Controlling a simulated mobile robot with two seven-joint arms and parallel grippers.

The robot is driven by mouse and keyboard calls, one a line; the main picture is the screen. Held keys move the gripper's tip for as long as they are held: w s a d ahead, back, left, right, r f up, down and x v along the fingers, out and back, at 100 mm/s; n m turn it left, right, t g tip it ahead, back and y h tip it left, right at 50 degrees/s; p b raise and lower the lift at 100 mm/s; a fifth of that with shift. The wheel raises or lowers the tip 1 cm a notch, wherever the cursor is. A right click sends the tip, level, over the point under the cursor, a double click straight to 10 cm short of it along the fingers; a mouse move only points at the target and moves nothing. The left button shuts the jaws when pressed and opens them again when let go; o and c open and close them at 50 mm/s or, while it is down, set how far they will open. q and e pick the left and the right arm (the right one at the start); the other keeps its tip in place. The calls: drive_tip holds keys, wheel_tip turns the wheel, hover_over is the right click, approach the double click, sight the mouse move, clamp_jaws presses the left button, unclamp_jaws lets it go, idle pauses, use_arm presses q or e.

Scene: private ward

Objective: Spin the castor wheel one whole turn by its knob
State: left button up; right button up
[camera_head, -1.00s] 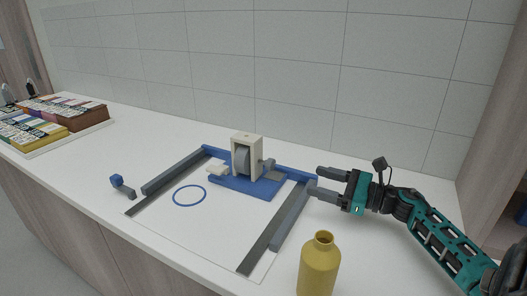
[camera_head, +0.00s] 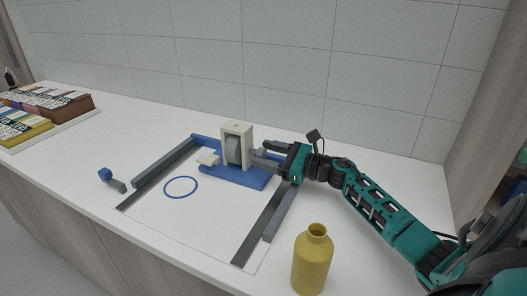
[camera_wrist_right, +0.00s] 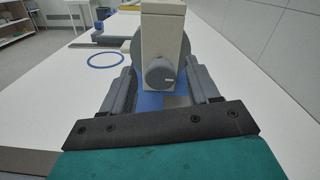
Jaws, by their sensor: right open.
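The grey castor wheel (camera_head: 232,150) sits in a cream upright fork (camera_head: 238,128) on a blue base (camera_head: 236,176). Its grey round knob (camera_wrist_right: 160,74) faces my right wrist camera. My right gripper (camera_head: 263,154) has come in from the right beside the fork. In the right wrist view its fingers (camera_wrist_right: 160,84) stand open on either side of the knob, with gaps visible, so they do not appear to grip it. In the head view the fingers partly hide the knob. My left gripper is not in view.
A yellow bottle (camera_head: 312,262) stands at the front right, below my right arm. Grey rails (camera_head: 165,163) border the work area, with a blue ring (camera_head: 181,187) lying inside. A small blue-and-grey piece (camera_head: 112,180) lies at left. A tray of boxes (camera_head: 48,130) is far left.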

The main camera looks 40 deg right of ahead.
drive_tip(key=shift+w+a, duration=0.3)
drive_tip(key=shift+w, duration=0.3)
drive_tip(key=c, duration=1)
drive_tip(key=shift+m, duration=0.4)
drive_tip(key=shift+m+b, duration=0.5)
drive_tip(key=shift+m, duration=0.1)
drive_tip(key=m, duration=0.4)
drive_tip(key=shift+m, duration=0.3)
